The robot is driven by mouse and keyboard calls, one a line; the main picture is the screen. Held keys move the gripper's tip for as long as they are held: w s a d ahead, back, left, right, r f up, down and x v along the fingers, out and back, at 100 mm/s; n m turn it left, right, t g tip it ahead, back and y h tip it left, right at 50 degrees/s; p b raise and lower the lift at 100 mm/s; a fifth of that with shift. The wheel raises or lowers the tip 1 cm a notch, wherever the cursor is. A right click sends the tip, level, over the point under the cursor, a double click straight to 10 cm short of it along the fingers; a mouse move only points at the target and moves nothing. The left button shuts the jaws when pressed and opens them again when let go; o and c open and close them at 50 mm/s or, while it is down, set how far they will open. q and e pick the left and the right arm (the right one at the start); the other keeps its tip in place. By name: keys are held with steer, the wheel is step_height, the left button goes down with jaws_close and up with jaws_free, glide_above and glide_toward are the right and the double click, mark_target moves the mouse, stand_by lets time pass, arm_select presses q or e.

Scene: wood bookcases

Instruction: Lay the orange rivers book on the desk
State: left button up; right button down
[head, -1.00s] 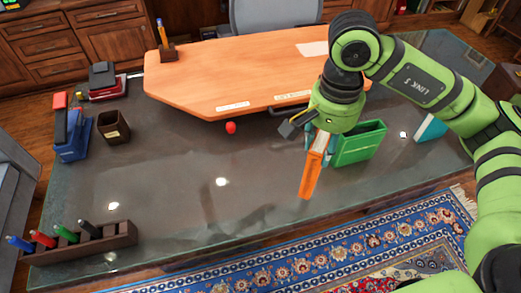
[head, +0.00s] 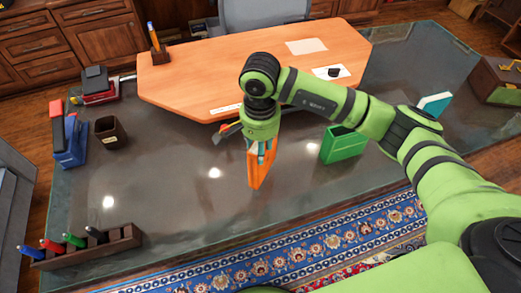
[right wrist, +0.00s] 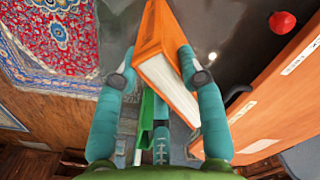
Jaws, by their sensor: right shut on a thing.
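The orange book (head: 259,166) is held upright by my right gripper (head: 264,148) over the dark glossy desk (head: 180,200). In the right wrist view the orange book (right wrist: 168,62) sits between the two teal fingers of the right gripper (right wrist: 158,72), its page edges facing the camera. The lower end of the book is close to the desk surface; I cannot tell whether it touches. The title on the book cannot be read. My left gripper is not in view.
A green holder (head: 343,144) stands right of the book, and a teal book (head: 434,103) farther right. A wooden board (head: 200,80) covers the back of the desk. A pen rack (head: 90,246) stands front left.

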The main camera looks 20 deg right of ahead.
step_height(320, 180, down, 3)
steer(key=shift+p, duration=0.45)
steer(key=shift+f, duration=0.15)
steer(key=c, duration=0.8)
jaws_free()
steer(key=shift+o, duration=0.2)
